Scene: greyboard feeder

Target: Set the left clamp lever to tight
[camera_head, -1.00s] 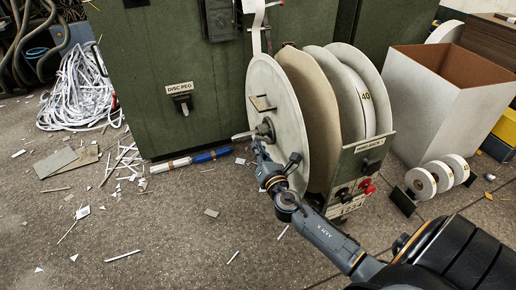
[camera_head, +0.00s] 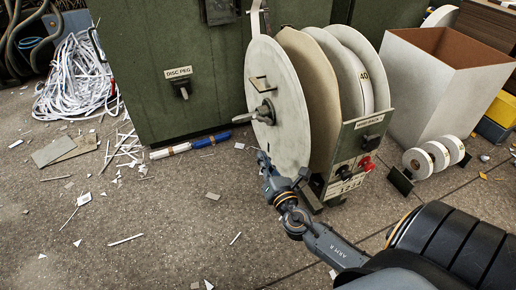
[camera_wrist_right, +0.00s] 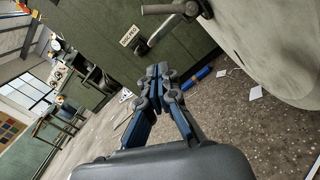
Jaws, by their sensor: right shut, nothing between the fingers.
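A grey clamp lever (camera_head: 247,117) sits on the hub at the left face of the large reel. Its arm points left and slightly down in the head view. It also shows at the top of the right wrist view (camera_wrist_right: 160,9). My right gripper (camera_head: 262,158) is below the lever, apart from it, in front of the reel's lower left edge. In the wrist view its fingers (camera_wrist_right: 158,72) are together with nothing between them. My left gripper is not in view.
The pale reel flange (camera_head: 285,75) stands close beside my right gripper. A control panel (camera_head: 350,155) with black and red knobs is to its right. A green cabinet (camera_head: 160,60) with a disc peg stands behind. Paper scraps litter the floor at left.

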